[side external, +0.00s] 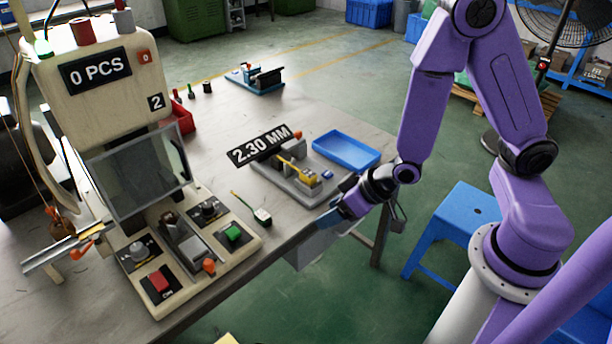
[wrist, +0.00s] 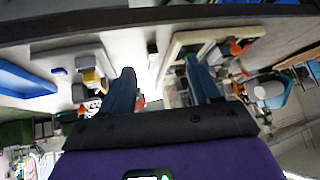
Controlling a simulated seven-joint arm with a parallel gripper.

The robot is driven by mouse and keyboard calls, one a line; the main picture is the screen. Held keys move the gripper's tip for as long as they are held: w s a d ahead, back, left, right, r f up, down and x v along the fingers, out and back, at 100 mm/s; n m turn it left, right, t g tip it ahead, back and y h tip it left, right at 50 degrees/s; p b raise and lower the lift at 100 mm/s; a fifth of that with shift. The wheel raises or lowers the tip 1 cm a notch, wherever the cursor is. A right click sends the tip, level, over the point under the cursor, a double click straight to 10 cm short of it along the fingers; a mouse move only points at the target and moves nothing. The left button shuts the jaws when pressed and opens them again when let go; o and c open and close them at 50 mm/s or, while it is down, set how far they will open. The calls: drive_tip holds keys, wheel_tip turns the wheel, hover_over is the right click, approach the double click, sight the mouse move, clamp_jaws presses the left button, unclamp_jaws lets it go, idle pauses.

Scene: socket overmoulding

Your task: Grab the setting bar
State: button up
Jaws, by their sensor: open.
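My gripper (side external: 338,222) is at the table's front edge in the side view, beside the grey gauge (side external: 277,183). Its two dark blue fingers (wrist: 162,82) stand wide apart with nothing between them. A yellow bar-like piece (side external: 290,167) lies on the gauge, under the 2.30 MM sign (side external: 258,146); it may be the setting bar, but I cannot tell for sure. In the wrist view a yellow part (wrist: 92,78) shows on the gauge, left of my fingers. My gripper is apart from the gauge.
A cord with a small connector (side external: 262,216) lies between machine and gauge. A blue stool (side external: 463,222) stands beside the table.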

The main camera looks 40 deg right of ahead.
drive_tip(key=w+d+f+m+t+h, duration=0.2)
drive_tip(key=w+d+f+t, duration=0.15)
drive_tip(key=d, duration=0.25)
drive_tip(key=t+h, duration=0.1)
drive_tip(key=t, duration=0.2)
approach(307, 172)
drive_tip(key=shift+m, duration=0.4)
drive_tip(key=shift+a+x, duration=0.15)
drive_tip(key=shift+x, duration=1.1)
drive_tip(key=shift+a+x, duration=0.1)
drive_tip(key=shift+x, duration=1.2)
drive_tip(key=shift+d+x, duration=0.15)
drive_tip(key=shift+x, duration=1.2)
drive_tip(key=shift+d+x, duration=0.1)
drive_tip(key=shift+x, duration=1.2)
drive_tip(key=shift+f, duration=0.1)
clamp_jaws()
